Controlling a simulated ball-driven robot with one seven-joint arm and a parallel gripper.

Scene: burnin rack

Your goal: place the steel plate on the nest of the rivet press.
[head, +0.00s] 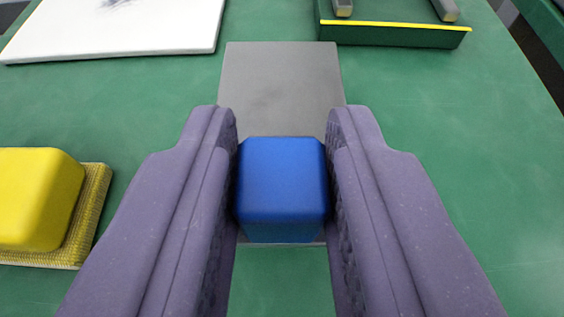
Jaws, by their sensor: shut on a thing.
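The steel plate (280,85) is a flat grey rectangle in the middle of the head view. A blue block-shaped grip (282,185) stands on its near part. My gripper (282,125) has its two purple fingers on the left and right sides of the blue grip and is shut on it. The plate reaches forward beyond the fingertips, and part of it is hidden by the fingers and the grip. I cannot tell whether the plate touches the table or is held just above it. I cannot make out the rivet press or its nest.
A yellow block (38,198) on a gold textured plate (92,205) lies at the left. A white board (150,35) with a dark smudge lies at the upper left. A dark green tray with a yellow edge (395,25) is at the upper right. The green table (470,150) is clear at the right.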

